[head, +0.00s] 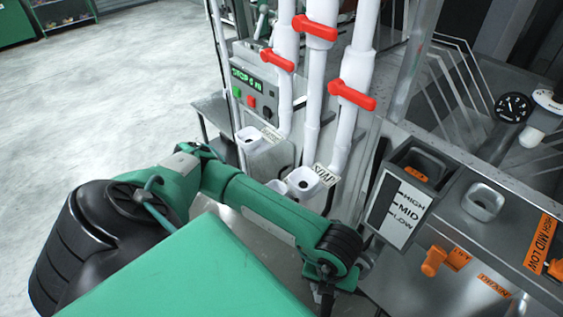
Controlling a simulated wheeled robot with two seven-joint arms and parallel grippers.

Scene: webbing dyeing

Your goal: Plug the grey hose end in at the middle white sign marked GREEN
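My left arm reaches in from the left and bends down at the wrist. Only the top of my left gripper (326,288) shows at the bottom edge; its fingertips are cut off, so I cannot tell whether it is open, shut or holding something. My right gripper is not in view. No grey hose end can be made out. One white sign (326,178) beside a white socket cup (305,182) seems to read SOAP. Another white sign (272,134) stands by a second cup (249,138), its word too small to read. No sign legibly marked GREEN shows.
White vertical pipes (314,75) with red valve handles (352,95) rise behind the cups. A control box (254,92) stands left of them. A HIGH/MID/LOW panel (399,208), a metal bench (455,215) and orange fittings (433,261) are at right. Open floor (110,95) lies at left.

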